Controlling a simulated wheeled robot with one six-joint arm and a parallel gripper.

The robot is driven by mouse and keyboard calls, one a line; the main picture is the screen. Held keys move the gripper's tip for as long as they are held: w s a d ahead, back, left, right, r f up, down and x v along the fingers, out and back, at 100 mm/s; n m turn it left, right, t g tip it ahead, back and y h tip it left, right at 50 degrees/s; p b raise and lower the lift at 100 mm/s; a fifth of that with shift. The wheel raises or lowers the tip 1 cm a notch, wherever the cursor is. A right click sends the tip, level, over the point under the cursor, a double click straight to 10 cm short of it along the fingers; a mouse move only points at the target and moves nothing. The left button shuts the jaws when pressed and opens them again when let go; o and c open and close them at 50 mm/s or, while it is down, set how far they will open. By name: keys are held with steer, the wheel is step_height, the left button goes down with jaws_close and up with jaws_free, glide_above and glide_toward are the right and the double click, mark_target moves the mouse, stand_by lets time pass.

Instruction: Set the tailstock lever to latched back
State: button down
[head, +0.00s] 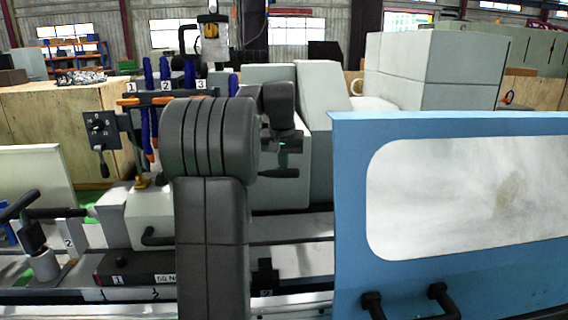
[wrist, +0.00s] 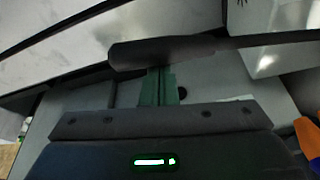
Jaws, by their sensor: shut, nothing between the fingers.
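A dark lever with a thick rounded grip (head: 278,173) shows just right of my arm in the head view, lying about level in front of a pale grey machine housing (head: 292,195). I take it for the tailstock lever; its pivot is hidden behind my arm. In the wrist view a dark lever (wrist: 165,50) runs across the top, its thick end to the left. My gripper (head: 284,150) points down just above the lever in the head view. Its green fingers (wrist: 158,84) are together and empty, their tips close to the lever; I cannot tell whether they touch.
A blue guard with a window (head: 350,230) fills the right side. Left of my arm are a switch panel with a dark handle (head: 100,128), blue-handled tools on a numbered rack (head: 165,98), and a black handle by a pale block (head: 140,205). An orange object (wrist: 308,135) shows at the right in the wrist view.

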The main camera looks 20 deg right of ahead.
steer(key=shift+s+a+f+m, duration=0.15)
steer(key=shift+s+a+m, duration=0.15)
steer(key=shift+s, duration=0.2)
steer(key=s+a+m+g+h+b, duration=0.1)
steer(key=s+a+m+b, duration=0.3)
steer(key=s+a, duration=0.8)
steer(key=shift+s+a+m, duration=0.3)
steer(key=shift+a+m, duration=0.3)
steer(key=shift+m, duration=0.1)
steer(key=shift+d, duration=0.1)
